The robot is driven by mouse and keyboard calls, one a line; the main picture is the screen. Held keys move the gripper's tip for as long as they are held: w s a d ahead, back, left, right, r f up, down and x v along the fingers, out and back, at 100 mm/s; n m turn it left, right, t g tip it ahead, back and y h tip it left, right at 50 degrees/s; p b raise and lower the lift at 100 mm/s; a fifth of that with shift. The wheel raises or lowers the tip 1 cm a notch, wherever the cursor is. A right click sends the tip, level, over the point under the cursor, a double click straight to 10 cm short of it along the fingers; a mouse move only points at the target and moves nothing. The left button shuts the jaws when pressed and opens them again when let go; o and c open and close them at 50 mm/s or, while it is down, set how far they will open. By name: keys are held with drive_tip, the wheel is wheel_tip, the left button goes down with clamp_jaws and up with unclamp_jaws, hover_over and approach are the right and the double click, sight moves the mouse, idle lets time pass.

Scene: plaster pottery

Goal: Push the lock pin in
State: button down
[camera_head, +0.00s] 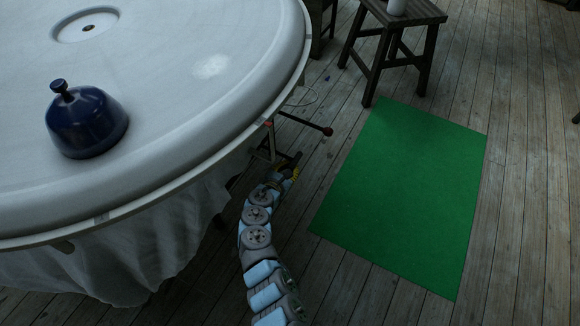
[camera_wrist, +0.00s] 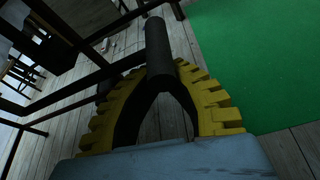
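My gripper (camera_wrist: 163,80) has yellow ribbed fingers with black inner pads. In the wrist view the fingers arch inward, and their tips close in on both sides of a dark cylinder (camera_wrist: 158,45), whose near end covers where they meet. The cylinder looks like a pin or handle; I cannot tell for certain that it is the lock pin. In the head view my gripper (camera_head: 287,174) is low beside the right edge of the round table (camera_head: 190,100), at a short dark bar (camera_head: 296,159).
Dark frame bars (camera_wrist: 75,95) cross the wrist view's left. A blue lidded pot (camera_head: 88,125) sits on the table. A green mat (camera_head: 405,195) lies right of my arm. A wooden stool (camera_head: 395,45) stands behind.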

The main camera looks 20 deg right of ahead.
wheel_tip(320, 180, up, 2)
drive_tip(key=shift+r+p, duration=0.1)
drive_tip(key=shift+p, duration=0.5)
wheel_tip(320, 180, down, 5)
drive_tip(key=b, duration=0.4)
drive_tip(key=p+v, duration=0.5)
drive_tip(key=v, duration=0.5)
drive_tip(key=shift+w+a+r+p, duration=0.25)
drive_tip(key=shift+r+p, duration=0.05)
